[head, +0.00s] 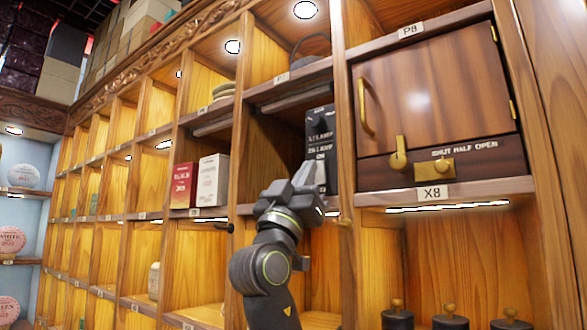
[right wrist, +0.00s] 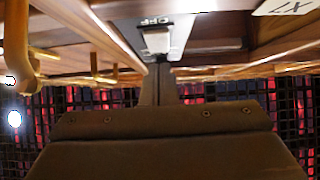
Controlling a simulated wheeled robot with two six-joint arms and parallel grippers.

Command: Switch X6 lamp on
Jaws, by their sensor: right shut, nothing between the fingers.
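My right gripper (head: 306,182) is shut and empty, raised in front of the shelf wall near a black box in the head view. In the right wrist view its closed fingertips (right wrist: 161,72) are right at a pale rocker switch (right wrist: 157,42) on a small metal plate. The plate carries lettering that seems to read OFF, upside down. I cannot tell whether the fingertips touch the switch. A tag reading X7 (right wrist: 289,6) is at the upper right there. No X6 tag is readable in the frames. My left gripper is not in view.
A wooden cabinet (head: 430,95) with a brass handle, a latch and an X8 tag (head: 433,194) stands at right.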

